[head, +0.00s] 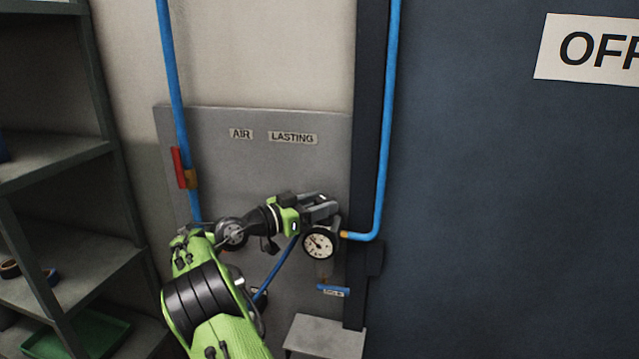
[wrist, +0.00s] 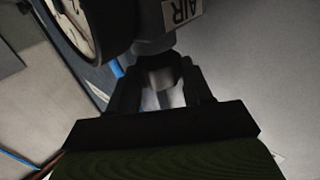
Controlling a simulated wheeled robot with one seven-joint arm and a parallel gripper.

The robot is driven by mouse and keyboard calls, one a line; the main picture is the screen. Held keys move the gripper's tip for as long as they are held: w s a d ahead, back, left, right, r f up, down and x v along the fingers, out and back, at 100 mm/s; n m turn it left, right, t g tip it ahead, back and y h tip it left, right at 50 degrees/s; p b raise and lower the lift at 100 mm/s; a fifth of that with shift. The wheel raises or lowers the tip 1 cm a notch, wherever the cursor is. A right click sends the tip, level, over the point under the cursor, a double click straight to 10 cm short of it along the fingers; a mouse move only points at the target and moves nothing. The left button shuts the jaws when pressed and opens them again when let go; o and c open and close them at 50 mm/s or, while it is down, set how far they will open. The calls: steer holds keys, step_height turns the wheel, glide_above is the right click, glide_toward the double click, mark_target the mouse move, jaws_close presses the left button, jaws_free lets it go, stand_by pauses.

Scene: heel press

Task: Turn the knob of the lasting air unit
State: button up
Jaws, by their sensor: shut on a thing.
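The lasting air unit hangs on a grey panel (head: 225,165) marked AIR and LASTING. Its round white gauge (head: 320,243) faces out below my gripper (head: 326,206) in the head view. In the wrist view the gauge (wrist: 82,22) is at the upper left, next to a grey housing with an AIR label (wrist: 180,10). My gripper (wrist: 162,82) is shut on the knob (wrist: 162,70), with one finger on each side of it. The fingers hide most of the knob in the head view, and its turn angle cannot be read.
A blue pipe (head: 386,130) joins the unit from the right. Another blue pipe (head: 172,75) with a red lever (head: 179,167) runs down at left. A blue tagged handle (head: 333,290) and grey box (head: 325,338) are below. Shelving (head: 60,165) stands left, a dark blue surface (head: 500,200) right.

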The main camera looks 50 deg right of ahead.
steer(key=shift+w+r+m+g+y+p, duration=0.15)
steer(key=shift+m+g+y+p, duration=0.3)
steer(key=shift+p, duration=1.05)
steer(key=shift+r+m+g+y+p, duration=0.15)
steer(key=shift+m+g+p, duration=0.3)
steer(key=shift+g+p, duration=0.7)
steer(key=shift+p, duration=0.75)
steer(key=shift+d+f+m+y+p, duration=0.1)
steer(key=shift+f+m+y+p, duration=0.25)
steer(key=shift+p, duration=0.35)
steer(key=o, duration=0.8)
steer(key=shift+d, duration=0.1)
steer(key=shift+c, duration=0.2)
steer(key=p+v, duration=0.2)
steer(key=v, duration=1.3)
steer(key=shift+w+a+f, duration=0.25)
steer(key=shift+w+f, duration=0.05)
steer(key=shift+o, duration=0.3)
